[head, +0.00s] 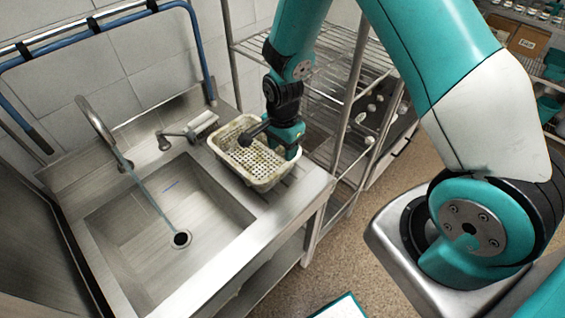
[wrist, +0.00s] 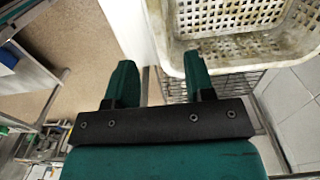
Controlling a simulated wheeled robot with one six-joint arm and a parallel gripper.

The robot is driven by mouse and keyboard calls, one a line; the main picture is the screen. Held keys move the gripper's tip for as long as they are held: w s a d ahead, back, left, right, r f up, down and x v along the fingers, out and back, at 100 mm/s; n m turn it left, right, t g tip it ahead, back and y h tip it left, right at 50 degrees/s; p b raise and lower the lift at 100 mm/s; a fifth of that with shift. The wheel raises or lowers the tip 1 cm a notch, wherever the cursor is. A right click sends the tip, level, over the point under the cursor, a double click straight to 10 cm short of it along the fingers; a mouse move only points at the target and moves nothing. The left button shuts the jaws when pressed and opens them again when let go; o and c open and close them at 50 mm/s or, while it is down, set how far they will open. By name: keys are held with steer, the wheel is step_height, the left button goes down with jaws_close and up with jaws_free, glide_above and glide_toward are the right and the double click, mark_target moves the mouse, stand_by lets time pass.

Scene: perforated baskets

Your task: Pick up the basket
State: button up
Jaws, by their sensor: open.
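A cream perforated basket (head: 247,160) sits on the steel counter to the right of the sink, with brownish grime on its walls. In the wrist view the basket (wrist: 240,22) fills the upper right. My gripper (head: 290,152) is at the basket's right end, partly hidden by its own arm in the head view. In the wrist view my gripper (wrist: 160,75) is open with two green fingers apart. The right finger overlaps the basket's near wall in the picture, and the left finger is outside it. I cannot tell whether either finger touches the basket.
The steel sink (head: 150,225) with a running faucet (head: 95,122) lies left of the basket. A wire shelf rack (head: 335,85) stands close on the right. Floor (head: 285,290) is open in front of the counter.

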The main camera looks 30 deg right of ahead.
mark_target(283, 167)
step_height(283, 167, down, 9)
steer(key=shift+r+p, duration=0.15)
steer(key=shift+p, duration=0.85)
jaws_close()
